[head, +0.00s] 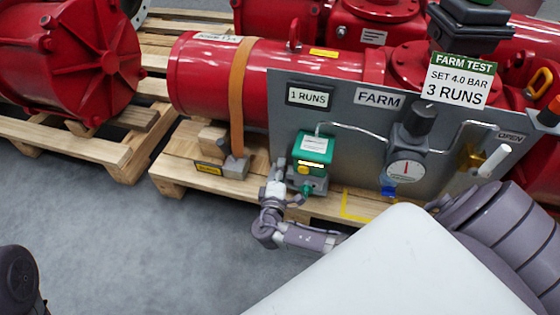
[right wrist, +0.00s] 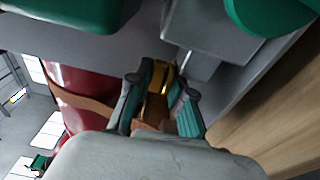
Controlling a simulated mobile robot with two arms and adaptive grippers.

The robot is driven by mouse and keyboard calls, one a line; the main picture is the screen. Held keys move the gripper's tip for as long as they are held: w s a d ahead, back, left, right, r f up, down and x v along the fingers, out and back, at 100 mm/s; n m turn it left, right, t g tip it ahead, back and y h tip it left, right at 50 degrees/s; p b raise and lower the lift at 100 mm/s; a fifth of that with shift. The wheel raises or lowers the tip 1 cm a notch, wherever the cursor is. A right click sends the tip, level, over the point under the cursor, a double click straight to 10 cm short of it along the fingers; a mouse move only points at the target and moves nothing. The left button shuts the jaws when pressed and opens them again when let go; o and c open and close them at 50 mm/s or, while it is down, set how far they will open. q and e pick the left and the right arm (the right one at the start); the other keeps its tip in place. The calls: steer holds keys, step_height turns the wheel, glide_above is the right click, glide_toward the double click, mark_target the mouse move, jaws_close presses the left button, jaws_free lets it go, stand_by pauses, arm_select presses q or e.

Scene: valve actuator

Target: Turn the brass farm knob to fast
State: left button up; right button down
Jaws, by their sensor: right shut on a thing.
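The brass farm knob (right wrist: 160,80) shows in the right wrist view between my right gripper's two fingers, and the fingers are closed on it. My right gripper (head: 278,176) is at the lower left of the green-topped box (head: 314,147) on the grey FARM panel (head: 349,118) in the head view. It also fills the lower middle of the right wrist view (right wrist: 163,100). I cannot read any fast mark or the knob's setting. My left gripper is not in view.
A dial gauge (head: 405,170), a brass valve with a white handle (head: 494,161) and a "1 RUNS" display (head: 309,97) are on the panel. A "FARM TEST, SET 4.0 BAR, 3 RUNS" sign (head: 460,80) stands above. Red actuators rest on wooden pallets (head: 180,172).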

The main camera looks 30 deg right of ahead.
steer(key=shift+w+r+n+t+y, duration=0.1)
steer(key=shift+r+n+t+y, duration=0.15)
steer(key=shift+n+t+y, duration=0.05)
steer(key=shift+d, duration=0.1)
steer(key=c, duration=1.2)
jaws_free()
steer(key=shift+r, duration=0.1)
steer(key=shift+o, duration=0.2)
steer(key=shift+s+a+f, duration=0.2)
steer(key=shift+s+a, duration=0.2)
steer(key=shift+s, duration=0.05)
steer(key=v, duration=0.6)
steer(key=shift+s, duration=0.2)
steer(key=shift+a, duration=0.1)
